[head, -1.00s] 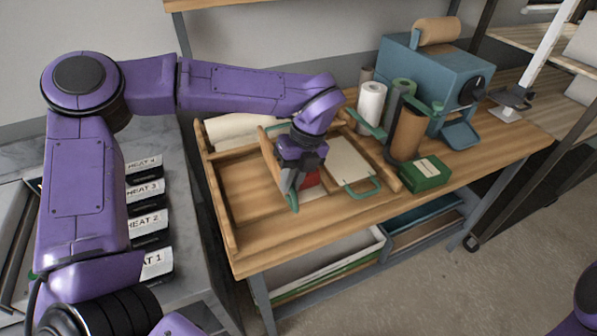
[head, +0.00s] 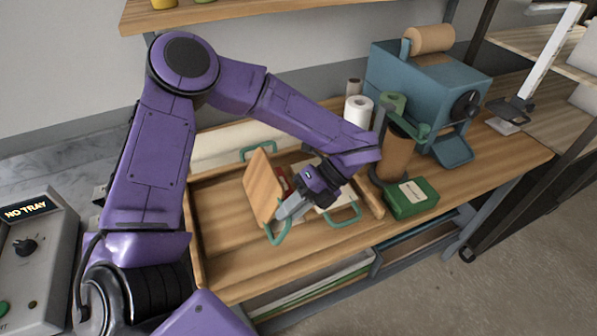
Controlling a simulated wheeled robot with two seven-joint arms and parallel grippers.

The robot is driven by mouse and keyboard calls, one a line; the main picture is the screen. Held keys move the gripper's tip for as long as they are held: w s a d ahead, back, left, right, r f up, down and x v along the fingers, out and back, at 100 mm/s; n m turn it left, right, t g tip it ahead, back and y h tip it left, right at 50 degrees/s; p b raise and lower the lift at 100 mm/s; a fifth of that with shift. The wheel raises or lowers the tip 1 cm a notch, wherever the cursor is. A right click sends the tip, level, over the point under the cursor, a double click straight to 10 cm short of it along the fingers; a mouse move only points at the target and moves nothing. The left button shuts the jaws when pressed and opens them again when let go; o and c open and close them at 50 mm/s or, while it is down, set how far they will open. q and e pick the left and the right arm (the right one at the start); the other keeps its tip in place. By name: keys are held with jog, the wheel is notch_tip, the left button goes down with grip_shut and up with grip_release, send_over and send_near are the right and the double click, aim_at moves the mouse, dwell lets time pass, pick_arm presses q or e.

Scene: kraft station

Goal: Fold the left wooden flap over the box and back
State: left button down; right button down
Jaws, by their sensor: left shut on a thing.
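The left wooden flap (head: 262,187) stands steeply tilted on the wooden fixture, with a green loop handle (head: 279,234) at its near edge. My left gripper (head: 287,210) is shut at this handle, on the near right side of the flap. A red box (head: 285,177) shows only in part, between the flap and my gripper. The right flap is mostly hidden behind my gripper; its green handle (head: 346,215) shows. Another green handle (head: 258,148) is at the back. My right gripper is not in view.
A green box (head: 410,198) stands right of the fixture. Behind it are a brown paper roll (head: 396,153), a white roll (head: 358,110) and a blue dispenser (head: 425,88). The fixture's left floor (head: 220,215) is clear.

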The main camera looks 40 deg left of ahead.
pick_arm(q)
jog(key=shift+a+f, duration=0.1)
jog(key=shift+a, duration=0.05)
jog(key=c, duration=1.1)
grip_release()
jog(key=shift+a, duration=0.35)
jog(key=b+v, duration=0.1)
jog(key=v, duration=0.9)
jog(key=shift+w, duration=0.2)
